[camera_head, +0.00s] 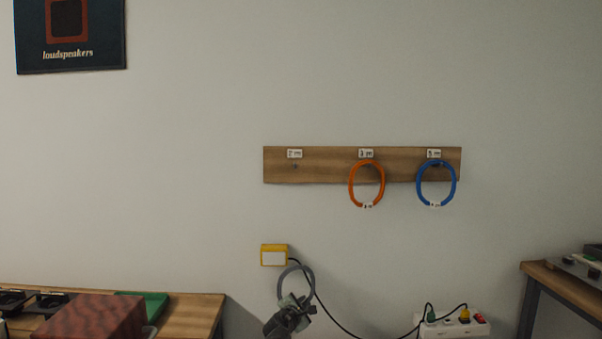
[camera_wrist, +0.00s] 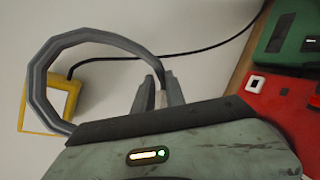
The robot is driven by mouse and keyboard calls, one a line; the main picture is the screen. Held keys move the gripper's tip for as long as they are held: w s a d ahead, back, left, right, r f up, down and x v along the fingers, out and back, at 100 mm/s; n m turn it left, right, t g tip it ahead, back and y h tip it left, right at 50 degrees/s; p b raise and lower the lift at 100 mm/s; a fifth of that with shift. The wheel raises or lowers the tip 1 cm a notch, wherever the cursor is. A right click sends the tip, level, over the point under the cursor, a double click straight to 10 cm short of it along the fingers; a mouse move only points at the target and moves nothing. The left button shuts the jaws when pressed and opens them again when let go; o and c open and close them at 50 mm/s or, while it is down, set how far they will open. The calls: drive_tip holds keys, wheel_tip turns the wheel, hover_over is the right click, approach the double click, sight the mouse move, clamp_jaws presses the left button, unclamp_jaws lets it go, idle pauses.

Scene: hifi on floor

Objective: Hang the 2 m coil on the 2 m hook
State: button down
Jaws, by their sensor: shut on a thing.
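My gripper (camera_head: 290,306) is low in front of the wall in the head view, shut on a grey coil (camera_head: 309,276). The coil stands up above the jaws as a ring. In the wrist view the grey coil (camera_wrist: 40,75) loops out to the left of my gripper (camera_wrist: 158,88), with a pale piece between the fingers; no writing on it can be read. The wooden hook board (camera_head: 325,175) is on the wall, above and right of my gripper. Its left hook, the 2 m hook (camera_head: 295,167), is under the 2 m label (camera_head: 294,154) and is bare.
An orange coil (camera_head: 353,188) hangs on the middle hook and a blue coil (camera_head: 453,188) on the right one. A yellow-framed wall box (camera_head: 273,256) with a black cable is close behind the grey coil. A power strip (camera_head: 455,329) is lower right. Workbenches flank both sides.

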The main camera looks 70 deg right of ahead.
drive_tip(key=s+a+r+p, duration=0.1)
drive_tip(key=a+r+p, duration=0.1)
drive_tip(key=r+p, duration=1.5)
drive_tip(key=a+r+p, duration=0.3)
drive_tip(key=r+p, duration=1.4)
drive_tip(key=r, duration=0.3)
drive_tip(key=shift+s+r+m+g, duration=0.2)
drive_tip(key=shift+s+m+g, duration=0.1)
drive_tip(key=shift+s+g, duration=0.1)
drive_tip(key=shift+d, duration=0.1)
drive_tip(key=w+d+b, duration=0.1)
drive_tip(key=d, duration=0.2)
drive_tip(key=w+d+f+b, duration=0.1)
drive_tip(key=d, duration=0.3)
drive_tip(key=w+d+f, duration=0.1)
drive_tip(key=w+d, duration=0.1)
drive_tip(key=d, duration=0.1)
drive_tip(key=shift+w+d+f+b, duration=0.1)
drive_tip(key=shift+d+f+b, duration=0.15)
drive_tip(key=shift+b, duration=0.15)
